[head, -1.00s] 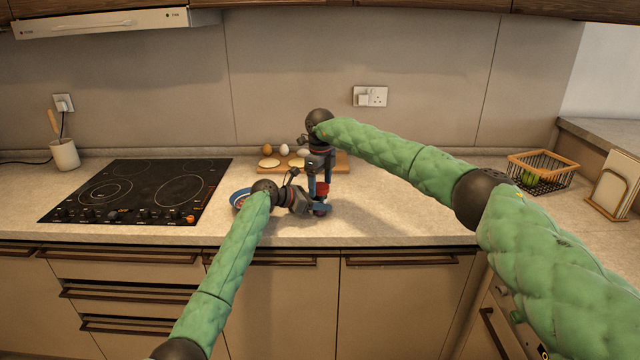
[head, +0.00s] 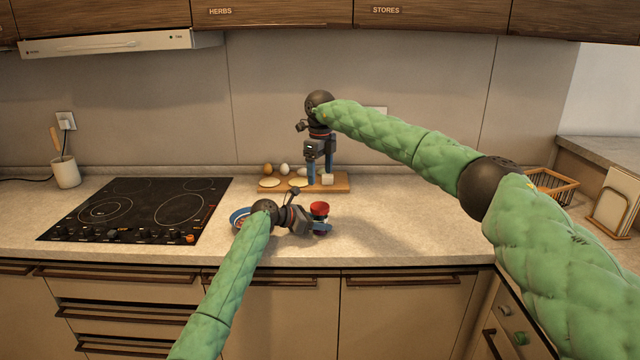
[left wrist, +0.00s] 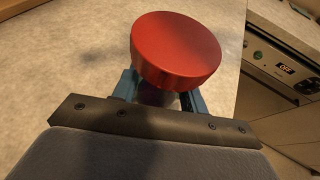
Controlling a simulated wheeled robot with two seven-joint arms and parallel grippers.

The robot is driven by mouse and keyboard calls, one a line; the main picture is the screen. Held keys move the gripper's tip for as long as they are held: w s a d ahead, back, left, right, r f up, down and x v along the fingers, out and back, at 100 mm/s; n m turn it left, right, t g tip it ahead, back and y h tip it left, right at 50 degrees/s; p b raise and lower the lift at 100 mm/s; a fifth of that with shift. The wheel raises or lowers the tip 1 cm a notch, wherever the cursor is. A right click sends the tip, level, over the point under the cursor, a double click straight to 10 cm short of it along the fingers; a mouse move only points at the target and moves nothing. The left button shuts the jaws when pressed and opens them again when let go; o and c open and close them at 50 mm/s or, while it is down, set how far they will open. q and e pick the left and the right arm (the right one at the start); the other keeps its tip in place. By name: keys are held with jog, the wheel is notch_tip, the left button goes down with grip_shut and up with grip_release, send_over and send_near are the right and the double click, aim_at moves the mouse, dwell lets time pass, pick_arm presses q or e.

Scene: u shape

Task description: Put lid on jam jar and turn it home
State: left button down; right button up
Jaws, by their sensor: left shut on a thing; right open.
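The jam jar (head: 319,218) stands on the counter near its front edge, with the red lid (head: 319,207) on top of it. In the left wrist view the lid (left wrist: 176,48) hides most of the jar. My left gripper (head: 320,227) is shut on the jar, low on its body. I cannot tell how far the lid is turned. My right gripper (head: 319,176) is open and empty, above and behind the jar, in front of the wooden board.
A wooden board (head: 342,185) with eggs and round flat pieces lies behind. A blue-rimmed bowl (head: 237,216) is left of my left gripper. The hob (head: 140,208) is further left. The counter to the right of the jar is clear.

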jog(key=shift+r, duration=0.55)
pick_arm(q)
jog(key=c, duration=0.7)
grip_release()
jog(key=shift+a, duration=0.15)
pick_arm(e)
jog(key=shift+f, duration=0.1)
pick_arm(q)
jog(key=shift+b+v, duration=0.75)
jog(key=shift+v, duration=3)
pick_arm(e)
jog(key=shift+f, duration=0.7)
pick_arm(q)
jog(key=shift+s+f, duration=0.1)
pick_arm(e)
jog(key=shift+f, duration=0.1)
